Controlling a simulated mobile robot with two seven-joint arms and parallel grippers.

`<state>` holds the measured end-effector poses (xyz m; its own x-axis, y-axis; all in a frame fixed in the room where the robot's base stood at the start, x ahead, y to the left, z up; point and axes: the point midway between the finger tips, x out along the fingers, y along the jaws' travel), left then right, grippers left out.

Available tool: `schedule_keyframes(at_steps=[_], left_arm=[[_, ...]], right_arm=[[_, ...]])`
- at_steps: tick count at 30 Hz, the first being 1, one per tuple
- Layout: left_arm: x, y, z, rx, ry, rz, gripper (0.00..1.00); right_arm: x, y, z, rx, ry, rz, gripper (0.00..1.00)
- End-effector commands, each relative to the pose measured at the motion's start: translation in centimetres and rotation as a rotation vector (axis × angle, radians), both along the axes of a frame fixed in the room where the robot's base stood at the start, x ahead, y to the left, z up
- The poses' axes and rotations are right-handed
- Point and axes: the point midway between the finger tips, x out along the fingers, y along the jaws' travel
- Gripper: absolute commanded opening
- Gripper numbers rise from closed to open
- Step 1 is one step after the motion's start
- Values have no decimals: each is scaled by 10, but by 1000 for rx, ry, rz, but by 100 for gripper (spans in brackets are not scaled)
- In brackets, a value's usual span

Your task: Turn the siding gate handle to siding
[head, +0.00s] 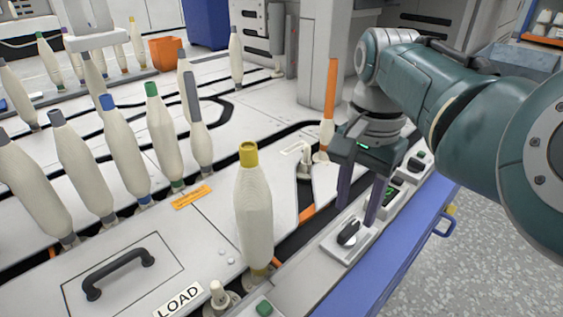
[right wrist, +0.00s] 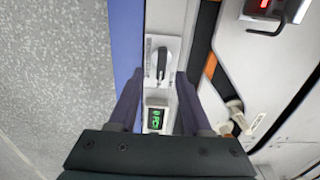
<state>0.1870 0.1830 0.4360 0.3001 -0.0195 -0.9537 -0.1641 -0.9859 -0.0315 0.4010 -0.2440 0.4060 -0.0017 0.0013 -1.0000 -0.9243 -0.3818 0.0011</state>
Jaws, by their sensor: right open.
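The gate handle is most likely the black turning handle (head: 348,233) on a pale plate at the front edge of the machine. It also shows in the right wrist view (right wrist: 162,62), where its bar lies nearly along the panel edge. My right gripper (head: 357,213) is open, pointing down over the handle. In the right wrist view its fingers (right wrist: 159,78) stand apart on either side of the handle's line; I see no clear contact. Labels by the handle are too small to read. My left gripper is not in view.
A yellow-capped bobbin (head: 254,205) stands close left of the handle, and an orange post (head: 331,90) stands behind. A green display (right wrist: 155,118) and another black knob (head: 417,164) lie further along the panel. Several bobbins crowd the left. The floor at right is clear.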

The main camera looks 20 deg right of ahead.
Motion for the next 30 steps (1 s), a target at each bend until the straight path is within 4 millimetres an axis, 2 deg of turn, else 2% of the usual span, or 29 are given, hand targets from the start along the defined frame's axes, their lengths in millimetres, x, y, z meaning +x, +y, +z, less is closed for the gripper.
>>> schedule_keyframes(at_steps=[1,6,17,30], left_arm=[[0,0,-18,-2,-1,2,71],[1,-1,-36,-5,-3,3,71],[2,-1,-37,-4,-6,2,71],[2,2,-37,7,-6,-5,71]], right_arm=[[0,0,-19,0,0,-1,49],[0,0,-42,0,0,0,49],[0,0,-45,-1,-1,0,48],[0,0,-45,-1,-1,0,0]])
